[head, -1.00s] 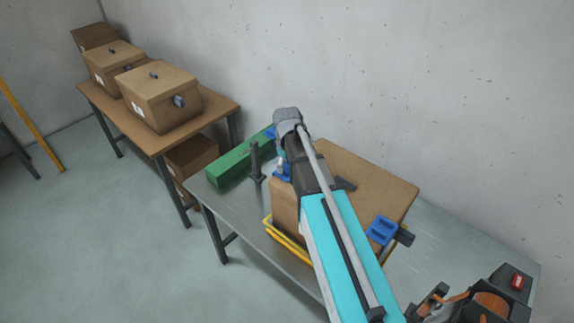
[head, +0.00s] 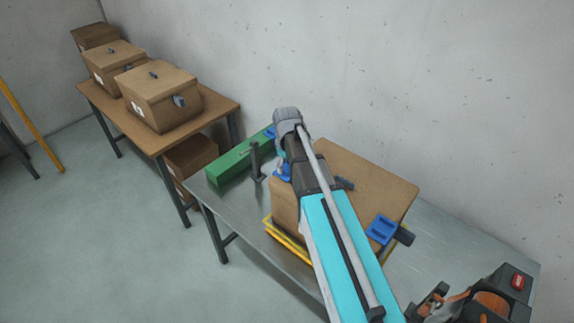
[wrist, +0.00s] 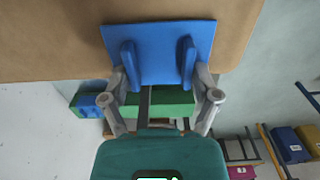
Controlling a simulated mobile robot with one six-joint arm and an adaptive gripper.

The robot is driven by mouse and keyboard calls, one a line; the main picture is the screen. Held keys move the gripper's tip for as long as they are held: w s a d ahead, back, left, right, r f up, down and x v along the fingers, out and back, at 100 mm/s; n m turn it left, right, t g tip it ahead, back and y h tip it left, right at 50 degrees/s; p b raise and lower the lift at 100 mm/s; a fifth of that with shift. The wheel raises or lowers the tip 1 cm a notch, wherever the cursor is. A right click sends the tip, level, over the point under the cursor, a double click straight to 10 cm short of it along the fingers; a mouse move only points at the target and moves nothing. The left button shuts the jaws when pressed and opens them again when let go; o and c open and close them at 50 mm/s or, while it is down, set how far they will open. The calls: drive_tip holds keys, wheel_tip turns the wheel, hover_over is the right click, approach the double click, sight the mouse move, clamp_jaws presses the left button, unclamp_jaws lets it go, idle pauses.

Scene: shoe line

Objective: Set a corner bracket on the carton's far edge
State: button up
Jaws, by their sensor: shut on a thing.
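The brown carton (head: 375,180) sits in a yellow frame (head: 290,244) on the grey metal bench. My gripper (wrist: 160,78) is shut on a blue bracket (wrist: 158,45), with a finger on each side of its ribs. In the wrist view the bracket overlaps the edge of the carton top (wrist: 50,40); I cannot tell whether it touches. In the head view my arm hides most of the gripper and the held bracket (head: 283,172), at the carton's left end. Another blue bracket (head: 382,230) is on the carton's right edge.
A long green block (head: 232,167) lies left of the carton, with a blue piece (head: 270,132) at its far end. A dark post (head: 256,160) stands between block and carton. Several boxes stand on a wooden table (head: 207,118) at left. A wall rises behind the bench.

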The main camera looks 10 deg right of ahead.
drive_tip(key=o, duration=1)
drive_tip(key=shift+c, duration=0.2)
drive_tip(key=shift+r, duration=0.1)
drive_tip(key=shift+r+p, duration=3.4)
drive_tip(key=shift+p, duration=0.1)
drive_tip(key=s+f+m+b, duration=0.2)
drive_tip(key=s+m, duration=0.1)
drive_tip(key=s, duration=0.5)
drive_tip(key=s+f+m+b, duration=0.3)
drive_tip(key=s+m, duration=0.1)
drive_tip(key=s, duration=0.4)
drive_tip(key=shift+f+b, duration=0.35)
